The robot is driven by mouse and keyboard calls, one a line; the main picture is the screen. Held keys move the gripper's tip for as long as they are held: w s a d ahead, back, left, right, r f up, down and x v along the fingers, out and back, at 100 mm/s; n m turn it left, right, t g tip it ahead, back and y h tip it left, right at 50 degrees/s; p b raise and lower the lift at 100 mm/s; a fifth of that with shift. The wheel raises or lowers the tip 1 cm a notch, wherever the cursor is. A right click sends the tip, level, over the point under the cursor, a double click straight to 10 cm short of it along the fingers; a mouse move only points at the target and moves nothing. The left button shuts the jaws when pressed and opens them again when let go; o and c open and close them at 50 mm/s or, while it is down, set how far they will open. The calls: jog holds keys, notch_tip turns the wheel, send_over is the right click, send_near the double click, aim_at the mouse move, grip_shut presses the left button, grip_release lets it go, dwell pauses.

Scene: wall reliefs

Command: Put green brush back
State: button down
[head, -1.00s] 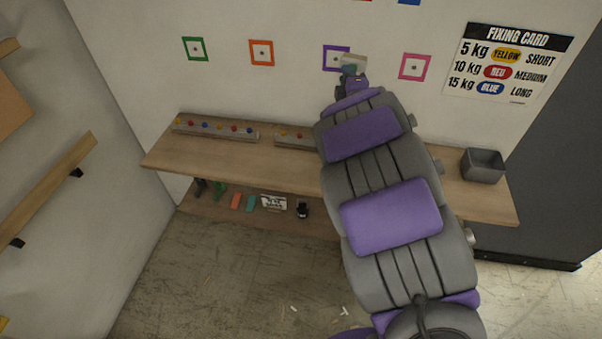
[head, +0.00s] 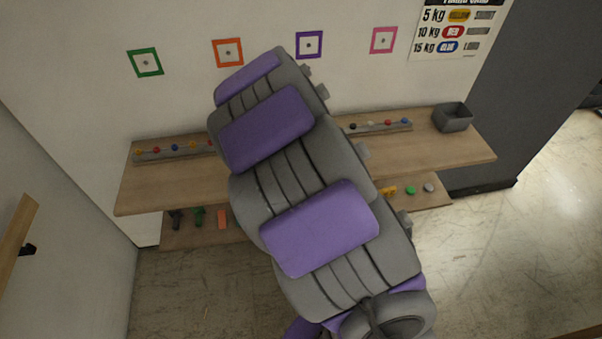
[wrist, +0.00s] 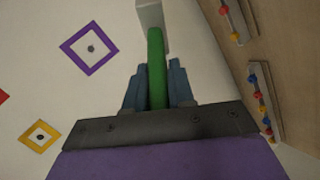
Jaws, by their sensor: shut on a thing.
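In the wrist view the green brush (wrist: 156,70) has a green handle and a pale grey block-like head at the top edge. My gripper (wrist: 157,85) is shut on the green handle, one blue-grey finger on each side. The head points away from my gripper, and the brush is held off the surfaces in sight. In the head view my arm covers my gripper and the brush. The lower shelf (head: 188,233) under the bench holds a dark item, a green item (head: 198,216) and an orange piece (head: 222,218) at its left.
A wooden bench (head: 160,182) runs along the wall, with strips of coloured knobs (head: 172,148) and a grey bin (head: 452,116) at right. Green, orange, purple (head: 309,45) and pink square frames hang above. My arm hides the bench middle. A wooden ledge (head: 18,240) juts out at left.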

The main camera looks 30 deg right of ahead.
jog(key=s+a+f+m+g+y+b, duration=0.1)
jog(key=s+a+f+m+g, duration=0.1)
jog(key=s+f+m, duration=0.3)
jog(key=s+a+f+m+g+y, duration=0.1)
jog(key=s+a+m+g+y, duration=0.15)
jog(key=s, duration=0.55)
jog(key=s+a+f+m+g+y+b, duration=0.1)
jog(key=s+f+m+g, duration=0.1)
jog(key=s+f+m, duration=0.3)
jog(key=w+d+f+b, duration=0.1)
jog(key=w+d+f, duration=0.1)
jog(key=w, duration=0.4)
jog(key=w+d+f+b, duration=0.1)
jog(key=w+d+b, duration=0.1)
jog(key=w+d, duration=0.3)
jog(key=shift+w+f+b, duration=0.3)
jog(key=shift+w+f, duration=0.05)
jog(key=shift+w, duration=0.45)
jog(key=c, duration=1.4)
grip_release()
jog(key=shift+d+n+t+h, duration=0.1)
jog(key=shift+n+t+h, duration=0.15)
jog(key=o, duration=0.4)
jog(key=shift+a, duration=0.55)
